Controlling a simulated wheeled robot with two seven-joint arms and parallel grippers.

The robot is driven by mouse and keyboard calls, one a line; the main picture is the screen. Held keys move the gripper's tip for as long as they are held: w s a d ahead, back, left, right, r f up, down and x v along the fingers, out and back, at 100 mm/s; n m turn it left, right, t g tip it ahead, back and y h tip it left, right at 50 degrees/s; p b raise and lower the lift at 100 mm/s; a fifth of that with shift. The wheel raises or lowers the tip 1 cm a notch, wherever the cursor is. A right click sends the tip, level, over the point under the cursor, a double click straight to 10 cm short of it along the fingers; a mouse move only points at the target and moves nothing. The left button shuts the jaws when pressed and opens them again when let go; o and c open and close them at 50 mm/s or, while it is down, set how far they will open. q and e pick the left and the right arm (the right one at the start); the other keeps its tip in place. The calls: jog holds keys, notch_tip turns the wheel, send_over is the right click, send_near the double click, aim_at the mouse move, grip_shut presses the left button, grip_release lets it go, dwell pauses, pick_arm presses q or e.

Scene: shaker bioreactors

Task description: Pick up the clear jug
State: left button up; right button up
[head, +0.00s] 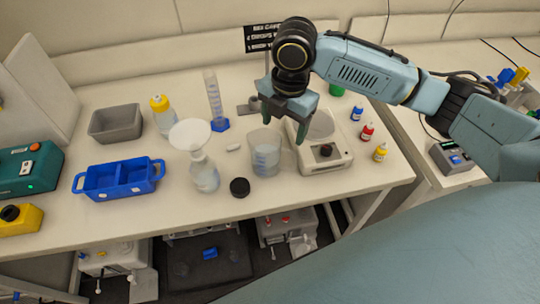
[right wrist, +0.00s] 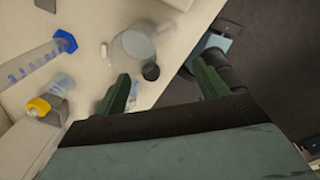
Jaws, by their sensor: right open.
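The clear jug (head: 265,152) stands upright on the white bench in the head view, with faint blue markings on its side. It also shows in the right wrist view (right wrist: 132,45), seen from above beyond the fingers. My right gripper (head: 283,130) is open and empty, fingers pointing down, above the bench close to the jug and apart from it. Its two green fingers also show in the right wrist view (right wrist: 160,85). My left gripper is not in view.
Left of the jug stand a flask with a white funnel (head: 190,134) and a measuring cylinder (head: 214,100). A black cap (head: 240,187) lies in front. A white balance-like device (head: 325,153) stands close on the right. A blue tray (head: 118,180) is farther left.

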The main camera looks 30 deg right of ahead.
aim_at(289, 150)
jog(key=shift+n, duration=0.3)
jog(key=f, duration=0.2)
jog(key=d+f, duration=0.1)
jog(key=f, duration=0.1)
jog(key=d+f, duration=0.1)
jog(key=f, duration=0.1)
jog(key=shift+w+d, duration=0.1)
jog(key=shift+w, duration=0.25)
jog(key=shift+s+f+p, duration=0.15)
jog(key=shift+f+p, duration=0.15)
jog(key=shift+f, duration=2.35)
jog(key=c, duration=1.4)
jog(key=shift+r, duration=0.1)
